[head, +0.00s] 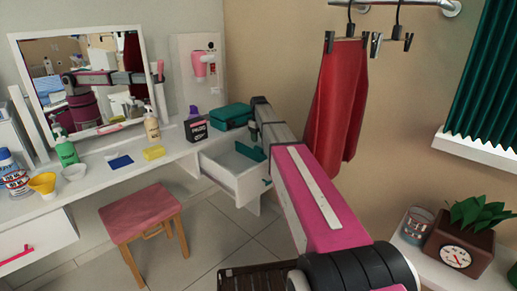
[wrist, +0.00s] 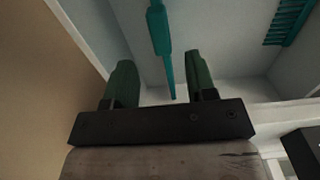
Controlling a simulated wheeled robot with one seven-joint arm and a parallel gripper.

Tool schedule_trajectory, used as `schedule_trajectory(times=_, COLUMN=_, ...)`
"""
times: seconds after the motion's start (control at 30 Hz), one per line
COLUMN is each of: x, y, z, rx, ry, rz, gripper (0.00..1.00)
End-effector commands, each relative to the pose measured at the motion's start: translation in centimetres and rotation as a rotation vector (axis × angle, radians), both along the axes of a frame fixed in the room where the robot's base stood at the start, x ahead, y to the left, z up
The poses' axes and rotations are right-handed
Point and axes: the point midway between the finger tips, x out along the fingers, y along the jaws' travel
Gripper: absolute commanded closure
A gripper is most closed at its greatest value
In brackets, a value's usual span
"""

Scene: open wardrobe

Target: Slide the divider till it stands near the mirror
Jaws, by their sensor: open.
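A thin teal strip (wrist: 162,42), which looks like the divider, stands in the pale drawer in the wrist view. My gripper (wrist: 159,70) is open, with one green-padded finger on each side of the strip and a visible gap on both sides. In the head view a teal piece (head: 249,152), probably the same divider, shows inside the open white drawer (head: 228,178); my arm hides part of the drawer and my fingers. The white-framed mirror (head: 100,95) stands on the dressing table to the left.
A slotted teal piece (wrist: 287,22) lies at the upper right of the wrist view. A teal case (head: 230,116) and a dark box (head: 196,130) stand on the table behind the drawer. A pink stool (head: 138,212) stands in front. Red cloth (head: 338,100) hangs at the right.

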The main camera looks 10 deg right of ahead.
Motion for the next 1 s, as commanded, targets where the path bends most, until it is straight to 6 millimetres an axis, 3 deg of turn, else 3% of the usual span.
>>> schedule_trajectory(times=0.1, x=0.0, y=0.0, z=-2.4, rx=0.000, ry=0.001, rz=0.000, gripper=0.49)
schedule_trajectory(times=0.33, x=0.0, y=0.0, z=-5.6, rx=-0.001, ry=0.001, rz=0.000, gripper=0.49)
schedule_trajectory(times=0.5, x=0.0, y=0.0, z=-6.7, rx=0.001, ry=-0.001, rz=0.000, gripper=0.49)
schedule_trajectory(times=0.8, x=0.0, y=0.0, z=-6.9, rx=0.000, ry=-0.001, rz=0.000, gripper=0.49)
schedule_trajectory(times=0.83, x=0.0, y=0.0, z=-6.9, rx=0.000, ry=-0.001, rz=0.000, gripper=0.52)
schedule_trajectory(times=0.97, x=0.0, y=0.0, z=-6.9, rx=0.000, ry=-0.001, rz=0.000, gripper=0.94)
schedule_trajectory(times=1.0, x=0.0, y=0.0, z=-6.9, rx=0.000, ry=-0.001, rz=0.000, gripper=1.00)
